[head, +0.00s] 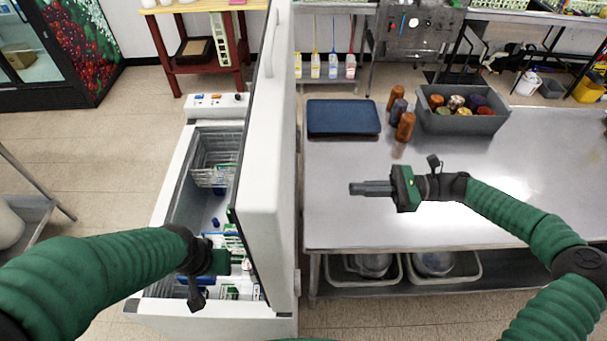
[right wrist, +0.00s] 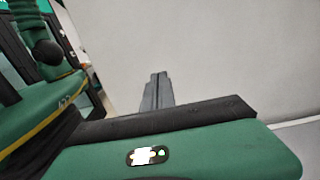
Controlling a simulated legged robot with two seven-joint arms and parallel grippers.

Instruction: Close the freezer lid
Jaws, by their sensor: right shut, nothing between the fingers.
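The chest freezer (head: 160,235) stands open at left centre in the head view. Its white lid (head: 272,150) stands nearly upright along the freezer's right side, with a long handle on it near the top. A pale flat surface, apparently the lid (right wrist: 220,60), fills much of the right wrist view. My left gripper (head: 224,262) is over the front of the freezer opening, left of the lid; its fingers are hard to make out. My right gripper (head: 356,188) is shut and empty above the steel table, right of the lid and apart from it, pointing left.
The steel table (head: 460,215) holds a blue tray (head: 343,117), several jars or cans and a grey bin (head: 462,122) at its back. Inside the freezer are a wire basket (head: 212,176) and packages.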

